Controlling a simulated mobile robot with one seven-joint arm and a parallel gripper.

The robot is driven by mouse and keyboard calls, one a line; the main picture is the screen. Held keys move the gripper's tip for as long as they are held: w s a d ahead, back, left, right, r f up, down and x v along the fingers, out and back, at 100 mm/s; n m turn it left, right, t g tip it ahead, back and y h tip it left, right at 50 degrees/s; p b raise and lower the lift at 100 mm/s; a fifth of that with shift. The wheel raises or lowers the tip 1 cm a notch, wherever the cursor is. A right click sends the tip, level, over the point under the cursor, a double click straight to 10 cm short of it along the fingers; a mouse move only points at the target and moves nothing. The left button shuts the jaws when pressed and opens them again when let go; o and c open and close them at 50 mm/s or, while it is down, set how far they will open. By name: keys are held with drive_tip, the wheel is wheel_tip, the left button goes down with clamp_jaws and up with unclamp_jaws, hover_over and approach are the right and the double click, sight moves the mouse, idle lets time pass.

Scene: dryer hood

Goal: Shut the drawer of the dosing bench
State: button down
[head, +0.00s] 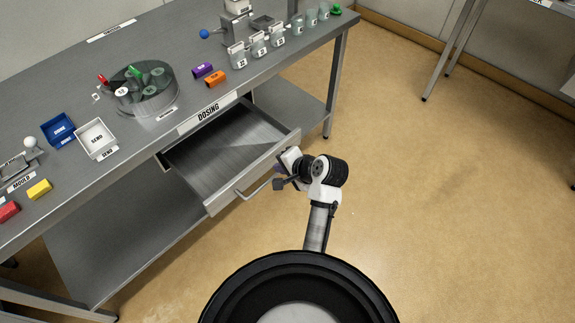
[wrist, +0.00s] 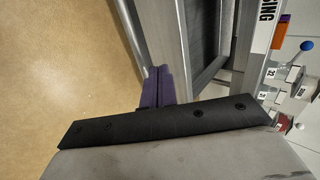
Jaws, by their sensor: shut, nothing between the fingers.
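The dosing bench's grey metal drawer (head: 215,150) is pulled out below the bench top, under the DOSING label (head: 207,115). It looks empty. Its front panel (head: 230,193) carries a bar handle (head: 253,191). My gripper (head: 281,170) is near the right end of the front panel, on the outer side. In the wrist view its purple fingers (wrist: 156,87) are shut with nothing between them. They lie close to the drawer front (wrist: 172,40); I cannot tell whether they touch it.
The bench top (head: 60,90) holds a round carousel (head: 148,88), a white SEND tray (head: 97,139), a blue tray (head: 58,129), purple and orange blocks, and several jars. A lower shelf (head: 110,240) runs beneath. The floor (head: 430,200) to the right is clear.

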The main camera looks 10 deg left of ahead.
sight(267, 166)
drive_tip(key=shift+x, duration=2.3)
drive_tip(key=shift+w, duration=0.1)
